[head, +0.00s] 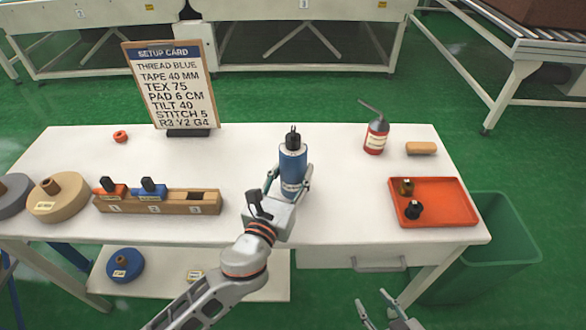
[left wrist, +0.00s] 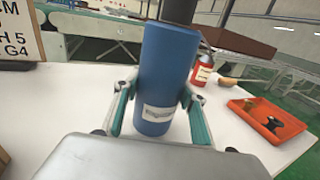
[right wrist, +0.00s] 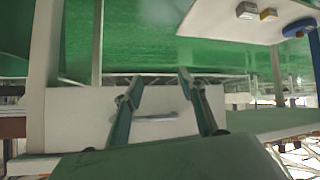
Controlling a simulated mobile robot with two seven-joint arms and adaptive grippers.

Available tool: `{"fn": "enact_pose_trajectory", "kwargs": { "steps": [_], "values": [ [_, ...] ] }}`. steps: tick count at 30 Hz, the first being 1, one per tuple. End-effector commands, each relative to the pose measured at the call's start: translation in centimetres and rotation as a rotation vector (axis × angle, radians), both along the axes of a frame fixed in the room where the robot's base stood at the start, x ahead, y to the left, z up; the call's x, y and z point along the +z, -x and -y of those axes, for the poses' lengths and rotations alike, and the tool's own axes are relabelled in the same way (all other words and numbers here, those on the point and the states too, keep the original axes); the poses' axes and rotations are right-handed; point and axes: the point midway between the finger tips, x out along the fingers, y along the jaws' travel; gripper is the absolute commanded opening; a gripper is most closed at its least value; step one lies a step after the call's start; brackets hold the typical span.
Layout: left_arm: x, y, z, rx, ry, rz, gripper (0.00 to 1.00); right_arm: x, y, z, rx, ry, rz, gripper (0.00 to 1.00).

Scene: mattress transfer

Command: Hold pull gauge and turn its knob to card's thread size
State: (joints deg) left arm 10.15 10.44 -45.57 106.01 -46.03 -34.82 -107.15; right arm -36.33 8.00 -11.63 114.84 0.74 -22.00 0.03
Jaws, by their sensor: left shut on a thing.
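The pull gauge (head: 293,170) is a blue upright cylinder with a pale label and a black top, at the middle of the table. My left gripper (head: 290,184) is shut on its lower body; in the left wrist view the fingers press both sides of the blue cylinder (left wrist: 157,75). I cannot tell whether its base touches the table. The dial marks are too small to read. The setup card (head: 172,88) stands at the back left and reads "THREAD BLUE" and "TEX 75". My right gripper (head: 385,312) is open and empty, low before the table's front edge.
A wooden rack (head: 180,207) with orange and blue blocks stands left, beside thread spools (head: 57,205). A green bin (head: 508,240) stands beyond the right edge.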

Motion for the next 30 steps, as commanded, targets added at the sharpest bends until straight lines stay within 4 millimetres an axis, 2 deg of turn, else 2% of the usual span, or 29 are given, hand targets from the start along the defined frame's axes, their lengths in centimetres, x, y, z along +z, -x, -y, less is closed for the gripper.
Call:
{"fn": "enact_pose_trajectory", "kwargs": {
  "steps": [21, 30],
  "values": [
    [-1.7, -0.1, 0.0, 0.000, 0.002, 0.003, 0.01, -1.3, 0.1, 0.3, 0.002, 0.014, -0.007, 0.40],
    [-1.8, -0.1, 0.0, 0.000, 0.002, 0.005, 0.01, -1.0, -0.1, 0.4, 0.002, 0.016, 0.001, 0.40]
  ]
}}
